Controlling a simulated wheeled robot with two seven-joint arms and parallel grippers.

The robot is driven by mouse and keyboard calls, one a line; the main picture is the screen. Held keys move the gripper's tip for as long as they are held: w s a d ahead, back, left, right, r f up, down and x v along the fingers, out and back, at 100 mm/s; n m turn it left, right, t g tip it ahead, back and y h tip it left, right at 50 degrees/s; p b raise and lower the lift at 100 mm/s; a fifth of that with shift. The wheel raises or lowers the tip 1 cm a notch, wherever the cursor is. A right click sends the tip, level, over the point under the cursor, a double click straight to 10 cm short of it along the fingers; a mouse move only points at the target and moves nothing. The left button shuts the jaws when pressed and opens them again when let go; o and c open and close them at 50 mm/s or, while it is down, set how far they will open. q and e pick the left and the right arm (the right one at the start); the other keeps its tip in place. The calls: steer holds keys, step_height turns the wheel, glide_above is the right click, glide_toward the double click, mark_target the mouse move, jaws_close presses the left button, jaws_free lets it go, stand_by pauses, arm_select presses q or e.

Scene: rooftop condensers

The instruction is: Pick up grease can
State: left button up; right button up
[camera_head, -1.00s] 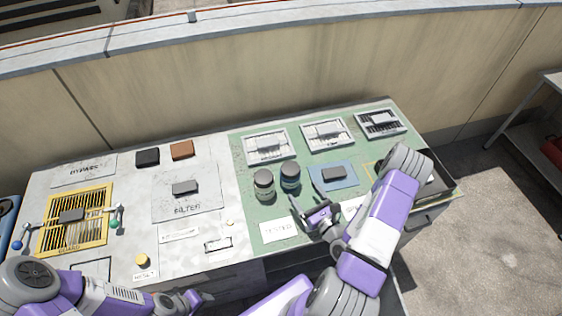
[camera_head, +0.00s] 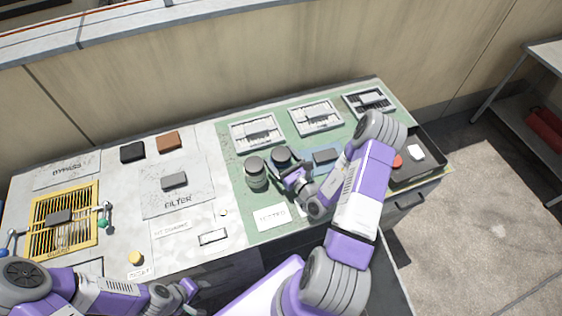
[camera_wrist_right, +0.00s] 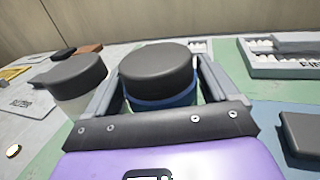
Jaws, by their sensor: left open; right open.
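Two lidded cans stand upright side by side on the green mat. The left one is a pale grey-green can (camera_head: 256,176) with a grey lid; it also shows in the right wrist view (camera_wrist_right: 75,78). The other is a blue can (camera_head: 281,157) with a dark lid, partly hidden by my right gripper (camera_head: 286,174). No label tells me which is the grease can. In the right wrist view the blue can (camera_wrist_right: 160,72) stands between the open fingers, one on each side. My left gripper (camera_head: 188,290) is open and empty at the front edge.
White slotted trays (camera_head: 257,131) line the back of the mat. A grey block on a blue pad (camera_head: 324,156) sits right of the cans. A black tray (camera_head: 428,163) is at the right end. A yellow-framed grille (camera_head: 64,219) is at the left.

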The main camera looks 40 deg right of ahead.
steer(key=c, duration=0.9)
steer(key=shift+c, duration=0.4)
steer(key=shift+r, duration=0.15)
